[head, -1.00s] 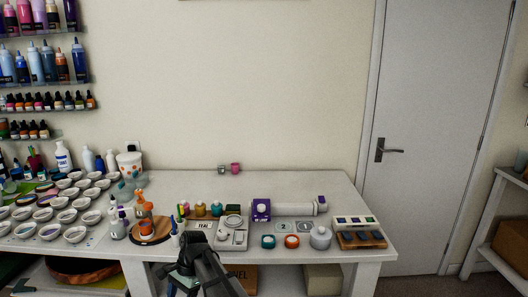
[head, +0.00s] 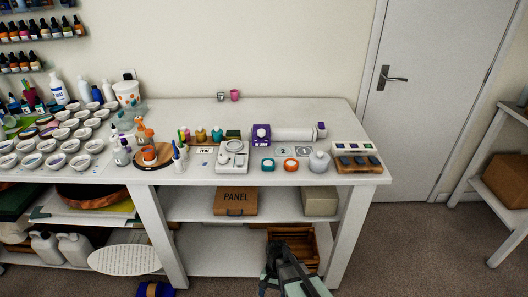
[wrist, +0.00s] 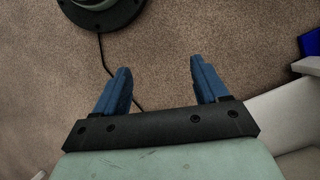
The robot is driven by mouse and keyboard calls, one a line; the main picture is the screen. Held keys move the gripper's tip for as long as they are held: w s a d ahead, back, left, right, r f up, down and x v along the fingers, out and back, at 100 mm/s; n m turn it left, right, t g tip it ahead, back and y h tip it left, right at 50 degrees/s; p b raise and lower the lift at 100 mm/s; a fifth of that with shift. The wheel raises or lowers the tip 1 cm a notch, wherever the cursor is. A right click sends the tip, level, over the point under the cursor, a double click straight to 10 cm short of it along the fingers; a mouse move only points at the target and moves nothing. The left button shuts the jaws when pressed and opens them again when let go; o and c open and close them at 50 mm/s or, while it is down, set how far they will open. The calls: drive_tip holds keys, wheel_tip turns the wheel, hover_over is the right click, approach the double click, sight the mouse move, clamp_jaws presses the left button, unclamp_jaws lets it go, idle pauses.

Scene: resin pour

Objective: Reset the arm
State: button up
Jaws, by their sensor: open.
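My gripper (wrist: 159,75) shows in the wrist view with its two blue fingers wide apart and nothing between them. Brown carpet lies beyond the fingertips. In the head view my dark arm shows low in the picture, in front of the workbench (head: 300,112) and below its top. The fingertips cannot be made out there.
Bottles, cups and a scale (head: 232,157) crowd the bench top's front. The wrist view shows a dark round base (wrist: 100,12) and cable on the floor.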

drive_tip(key=s+d+f+n, duration=0.1)
drive_tip(key=s+d+f, duration=0.2)
drive_tip(key=s, duration=0.4)
drive_tip(key=s+d+f+n+g, duration=0.1)
drive_tip(key=s+d+f, duration=0.2)
drive_tip(key=s+d, duration=0.3)
drive_tip(key=s+d+f+n+g, duration=0.1)
drive_tip(key=s+d+f, duration=0.2)
drive_tip(key=s, duration=0.6)
drive_tip(key=shift+s+d+n+h, duration=0.3)
drive_tip(key=shift+s+d+h, duration=0.1)
drive_tip(key=shift+d, duration=0.6)
drive_tip(key=shift+o, duration=0.3)
